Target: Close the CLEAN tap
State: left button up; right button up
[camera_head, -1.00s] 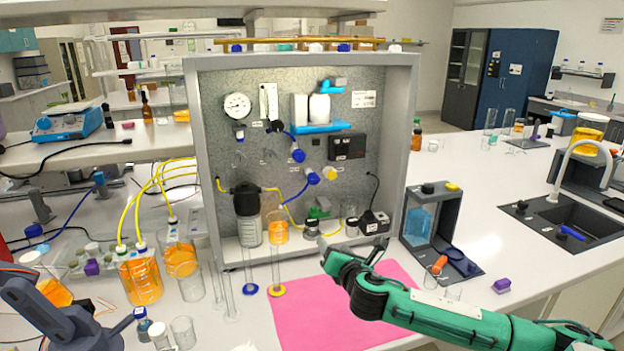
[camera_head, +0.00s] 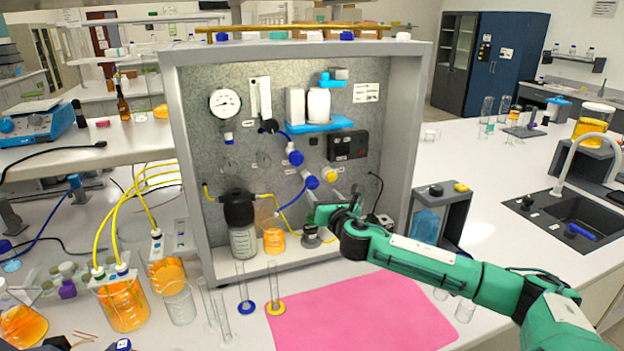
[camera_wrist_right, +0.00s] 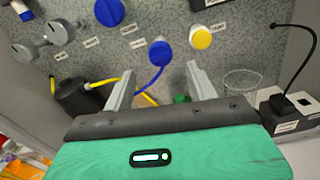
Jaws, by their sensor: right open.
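The rig panel carries two blue taps, an upper (camera_head: 294,155) and a lower (camera_head: 310,180), with a yellow-capped one (camera_head: 331,174) to their right. In the right wrist view, the lower blue tap (camera_wrist_right: 160,52) lies ahead of and roughly between my fingertips, the upper blue tap (camera_wrist_right: 108,12) is up left, and the yellow cap (camera_wrist_right: 201,37) is up right. I cannot read which label says CLEAN. My right gripper (camera_head: 325,212) is open and empty, below the lower blue tap and apart from it; it also shows in the wrist view (camera_wrist_right: 160,80). Only dark parts, perhaps my left gripper (camera_head: 62,343), show at the bottom left edge.
A blue tube hangs from the lower blue tap, and yellow tubing runs low across the panel (camera_head: 265,110). A dark-topped bottle (camera_head: 242,240) and an orange beaker (camera_head: 273,235) stand left of my right gripper. The pink mat (camera_head: 360,315) is clear.

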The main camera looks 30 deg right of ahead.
aim_at(314, 184)
jog(key=p+x, duration=0.1)
jog(key=x, duration=0.7)
jog(key=shift+w+p, duration=0.1)
jog(key=shift+p, duration=0.3)
jog(key=shift+w+d+f, duration=0.1)
jog(key=shift+w+d, duration=0.05)
jog(key=shift+w, duration=0.4)
pick_arm(q)
jog(key=shift+w+r, duration=0.4)
jog(key=shift+r, duration=0.25)
jog(key=shift+w+r, duration=0.4)
jog(key=shift+r, duration=0.2)
pick_arm(e)
jog(key=c, duration=1)
